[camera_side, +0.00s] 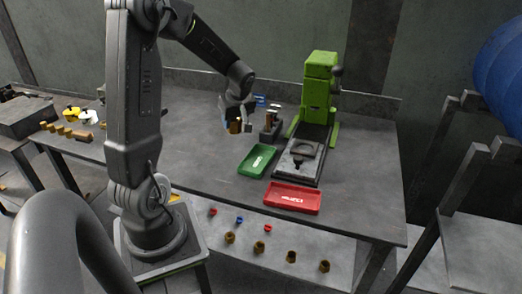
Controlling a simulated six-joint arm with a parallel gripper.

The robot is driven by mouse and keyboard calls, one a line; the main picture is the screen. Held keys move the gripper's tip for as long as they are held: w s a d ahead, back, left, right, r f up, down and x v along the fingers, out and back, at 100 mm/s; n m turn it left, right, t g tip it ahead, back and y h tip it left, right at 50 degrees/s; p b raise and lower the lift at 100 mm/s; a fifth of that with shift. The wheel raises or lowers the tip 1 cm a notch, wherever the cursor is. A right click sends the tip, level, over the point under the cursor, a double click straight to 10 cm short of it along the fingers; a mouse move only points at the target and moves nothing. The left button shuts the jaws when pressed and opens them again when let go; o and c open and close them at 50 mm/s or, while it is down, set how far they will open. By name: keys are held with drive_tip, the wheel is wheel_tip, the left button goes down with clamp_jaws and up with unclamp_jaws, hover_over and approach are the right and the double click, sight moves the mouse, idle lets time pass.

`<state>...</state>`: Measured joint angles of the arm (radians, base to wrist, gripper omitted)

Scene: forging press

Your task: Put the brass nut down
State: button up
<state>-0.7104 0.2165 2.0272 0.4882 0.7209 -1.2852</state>
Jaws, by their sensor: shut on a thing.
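My gripper (240,127) hangs over the middle of the table, left of the green press, with its fingers pointing down. It is shut on the brass nut (235,127), which shows as a small brownish-gold patch between the fingers. The fingers partly hide the nut. I cannot tell how far the nut is above the table top (205,155).
A grey block (269,127) stands just right of my gripper. The green press (319,92) is behind a green tray (250,168) and a red tray (275,198). Several brass nuts (258,247) lie on the lower shelf. The table left of the green tray is clear.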

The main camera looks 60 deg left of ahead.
drive_tip(key=w+d+f, duration=0.1)
drive_tip(key=w, duration=0.1)
drive_tip(key=w+d+f, duration=0.1)
drive_tip(key=w+f, duration=0.1)
drive_tip(key=w, duration=0.1)
drive_tip(key=w+d+f, duration=0.2)
drive_tip(key=shift+w+f, duration=0.1)
drive_tip(key=shift+w, duration=0.25)
drive_tip(key=shift+f, duration=1.9)
drive_tip(key=shift+f, duration=0.1)
drive_tip(key=o, duration=1.2)
drive_tip(key=shift+f, duration=0.1)
drive_tip(key=v, duration=1.2)
drive_tip(key=s+d+r+m+t+h, duration=0.1)
drive_tip(key=s+d+r+m+t, duration=0.1)
drive_tip(key=s+d+m, duration=0.3)
drive_tip(key=s+d+r+m+t+h, duration=0.2)
drive_tip(key=s+d+r+m, duration=0.3)
drive_tip(key=d, duration=0.5)
drive_tip(key=s+d+r+m+t+h, duration=0.1)
drive_tip(key=s+d+r+m+t, duration=0.1)
drive_tip(key=s+d+m, duration=0.4)
drive_tip(key=shift+s+d+r+m+h, duration=0.15)
drive_tip(key=shift+d+r+m, duration=0.2)
drive_tip(key=shift+m, duration=0.4)
drive_tip(key=shift+s+d+r+m+h, duration=0.15)
drive_tip(key=shift+d+r+m, duration=0.2)
drive_tip(key=shift+m, duration=0.4)
